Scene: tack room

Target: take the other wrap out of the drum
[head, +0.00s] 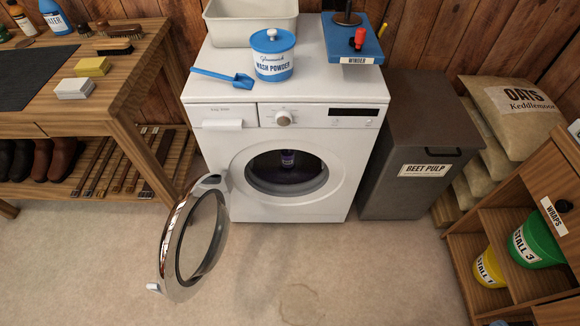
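The white washing machine (215,145) stands against the back wall. Its round door (175,240) is swung wide open to the left. The drum (262,170) is dark inside. A small dark blue-purple thing with a pale mark (288,158) shows in the drum's middle. Dark purple lies low in the drum, perhaps a wrap, but it is too dark to make out its shape or tell how many wraps are there. My gripper is not in view.
A blue wash powder tub (273,56), a blue scoop (222,77), a pale basin (250,25) and a blue winder board (352,45) are on the machine. A beet pulp bin (405,150) stands close right. A cabinet labelled wraps (560,180) is far right. Floor in front is clear.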

